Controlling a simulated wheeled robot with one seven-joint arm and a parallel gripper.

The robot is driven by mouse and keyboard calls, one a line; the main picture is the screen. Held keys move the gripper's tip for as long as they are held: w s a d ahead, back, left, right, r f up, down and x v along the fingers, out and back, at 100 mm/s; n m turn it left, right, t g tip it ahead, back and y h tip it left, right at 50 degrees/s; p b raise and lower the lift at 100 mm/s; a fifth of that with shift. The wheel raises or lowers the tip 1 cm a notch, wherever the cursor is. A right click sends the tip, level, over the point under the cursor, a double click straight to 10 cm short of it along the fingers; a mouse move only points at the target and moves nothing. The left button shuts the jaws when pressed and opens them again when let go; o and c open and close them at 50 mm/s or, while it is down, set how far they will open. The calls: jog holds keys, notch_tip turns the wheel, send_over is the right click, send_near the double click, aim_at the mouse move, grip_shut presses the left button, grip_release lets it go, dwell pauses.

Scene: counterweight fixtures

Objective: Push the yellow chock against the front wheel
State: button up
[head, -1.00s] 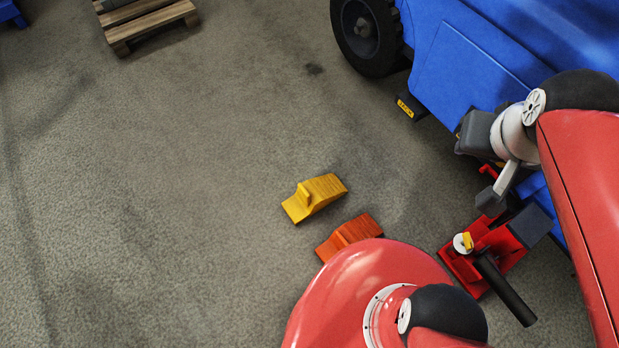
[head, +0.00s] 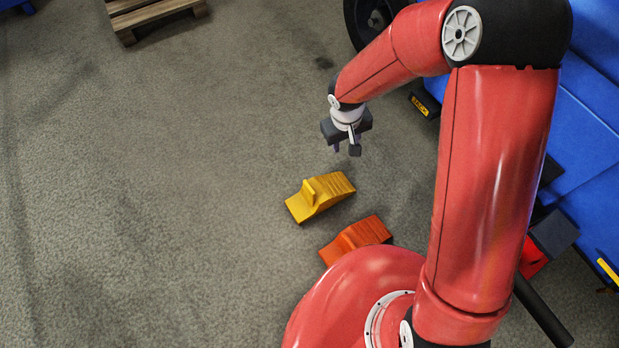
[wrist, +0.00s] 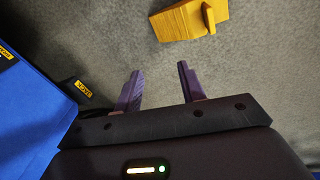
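The yellow chock (head: 320,196) lies on the floor near the middle of the head view, its raised handle rib on top. It also shows at the top of the wrist view (wrist: 184,20). My gripper (head: 345,148) is above the floor, just beyond the chock in the head view, and does not touch it. Its two purple fingers (wrist: 160,88) are apart with nothing between them. The wheel (head: 362,18) of the blue machine is at the top of the head view, partly hidden behind my arm.
An orange chock (head: 356,240) lies close to the yellow one, beside my base. The blue machine (head: 585,130) fills the right side, with a black block (head: 424,104) with a yellow label at its lower edge. A wooden pallet (head: 150,18) is at the upper left. The left floor is clear.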

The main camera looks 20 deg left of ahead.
jog(key=n+g+b, duration=0.2)
send_over(309, 187)
notch_tip(309, 187, down, 15)
jog(key=shift+w+r, duration=0.1)
jog(key=shift+r, duration=0.1)
jog(key=shift+f+b, duration=2.65)
jog(key=shift+f, duration=1.75)
jog(key=shift+c, duration=0.6)
